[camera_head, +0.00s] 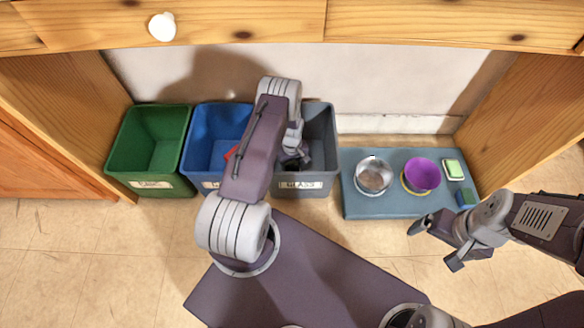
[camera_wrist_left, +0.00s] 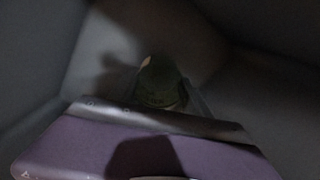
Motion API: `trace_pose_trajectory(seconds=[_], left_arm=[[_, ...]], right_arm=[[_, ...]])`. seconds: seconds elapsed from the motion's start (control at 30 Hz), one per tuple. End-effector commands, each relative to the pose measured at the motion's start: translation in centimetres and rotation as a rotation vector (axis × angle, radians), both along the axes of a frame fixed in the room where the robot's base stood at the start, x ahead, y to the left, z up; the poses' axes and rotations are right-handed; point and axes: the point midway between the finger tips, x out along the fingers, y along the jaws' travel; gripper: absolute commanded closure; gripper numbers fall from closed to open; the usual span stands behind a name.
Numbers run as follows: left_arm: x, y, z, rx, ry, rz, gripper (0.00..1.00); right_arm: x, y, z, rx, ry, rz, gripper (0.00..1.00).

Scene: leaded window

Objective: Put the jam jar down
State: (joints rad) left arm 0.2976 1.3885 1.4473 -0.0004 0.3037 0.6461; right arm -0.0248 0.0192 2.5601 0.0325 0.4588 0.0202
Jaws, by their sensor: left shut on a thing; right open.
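The jam jar (camera_wrist_left: 162,84) shows dim and greenish in the left wrist view, with dark grey bin walls around it. My left gripper (camera_head: 298,162) reaches down into the grey bin (camera_head: 322,128) and is shut on the jar. The bin's front label reads GLASS. In the camera_head view my left arm and the bin's shadow hide the jar. I cannot tell whether the jar touches the bin floor. My right gripper (camera_head: 436,244) is open and empty above the floor, in front of the blue-grey mat.
A green bin (camera_head: 148,140) and a blue bin (camera_head: 204,135) with a red item (camera_head: 231,153) stand left of the grey bin. The mat (camera_head: 385,205) holds a glass bowl (camera_head: 373,176), a purple bowl (camera_head: 421,175), a sponge (camera_head: 453,169) and a blue block (camera_head: 465,198). A wooden drawer front (camera_head: 420,22) overhangs.

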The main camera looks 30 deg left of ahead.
Motion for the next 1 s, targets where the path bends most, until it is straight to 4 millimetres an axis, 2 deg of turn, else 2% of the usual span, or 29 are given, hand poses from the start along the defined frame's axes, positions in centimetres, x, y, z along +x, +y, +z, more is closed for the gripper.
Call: trace_pose_trajectory(seconds=[0.17,0.2,0.27,0.57,0.67,0.77,1.0], left_arm=[[0.0,0.0,-0.3,0.0,0.0,0.0,0.99],[0.0,0.0,-0.3,0.0,0.0,0.0,0.39],[0.0,0.0,-0.2,0.0,0.0,0.0,0.23],[0.0,0.0,-0.2,0.0,0.0,0.0,0.23],[0.0,0.0,0.5,0.0,0.0,0.0,0.23],[0.0,0.0,2.1,0.001,-0.001,0.0,0.23],[0.0,0.0,7.1,0.0,0.0,0.0,0.23]], right_arm=[[0.0,0.0,-0.3,0.0,-0.001,0.0,0.07],[0.0,0.0,-0.2,0.0,0.0,0.0,0.07],[0.0,0.0,-0.1,0.0,-0.001,0.0,0.07],[0.0,0.0,-0.1,0.0,0.0,0.0,0.07],[0.0,0.0,0.5,0.0,0.0,0.0,0.07],[0.0,0.0,1.7,0.0,0.0,0.0,0.07],[0.0,0.0,5.3,0.0,0.0,0.0,0.07]])
